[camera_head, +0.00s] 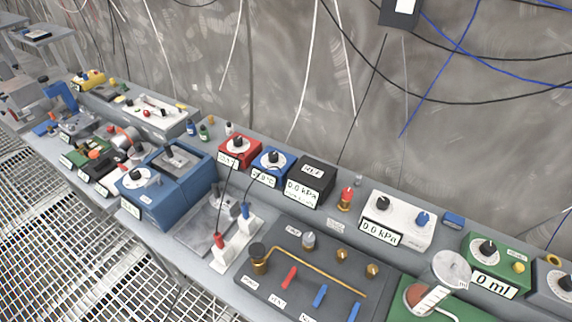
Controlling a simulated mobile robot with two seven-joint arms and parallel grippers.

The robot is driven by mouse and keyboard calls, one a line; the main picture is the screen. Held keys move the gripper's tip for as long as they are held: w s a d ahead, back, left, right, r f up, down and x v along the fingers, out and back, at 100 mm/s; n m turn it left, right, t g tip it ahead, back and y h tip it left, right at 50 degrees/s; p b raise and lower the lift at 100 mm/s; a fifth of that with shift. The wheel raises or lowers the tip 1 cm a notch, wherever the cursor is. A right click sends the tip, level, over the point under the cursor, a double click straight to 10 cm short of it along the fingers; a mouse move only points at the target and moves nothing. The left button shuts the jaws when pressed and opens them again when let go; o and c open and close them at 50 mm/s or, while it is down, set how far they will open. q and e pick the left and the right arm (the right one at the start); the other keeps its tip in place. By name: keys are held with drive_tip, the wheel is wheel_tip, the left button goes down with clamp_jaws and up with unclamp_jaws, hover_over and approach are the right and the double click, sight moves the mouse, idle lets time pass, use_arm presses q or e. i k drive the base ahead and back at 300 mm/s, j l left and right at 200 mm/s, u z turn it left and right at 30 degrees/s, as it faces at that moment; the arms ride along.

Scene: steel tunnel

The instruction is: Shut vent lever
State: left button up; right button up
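A dark grey panel (270,268) lies on the bench at the bottom centre, with a brass pipe (318,271) running across it. A red lever (289,278) sits on the panel above a small white label (278,301) that seems to read VENT. Two blue levers, one in the middle (320,296) and one at the right (354,311), stand in a row with it. All three slant up to the right, roughly parallel. The text on the labels is too small to read surely. Neither of my grippers is in view.
A green board with a glass cylinder (434,284) is close on the right. White stands with red and blue plugs (236,242) are left.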

sight(292, 273)
drive_tip(key=j+z, duration=0.45)
drive_tip(key=j, duration=0.15)
drive_tip(key=l+u, duration=0.45)
drive_tip(key=l, duration=0.15)
drive_tip(key=l+u, duration=0.5)
drive_tip(key=l, duration=0.15)
drive_tip(key=i+j+u, duration=0.2)
drive_tip(key=i+j, duration=0.2)
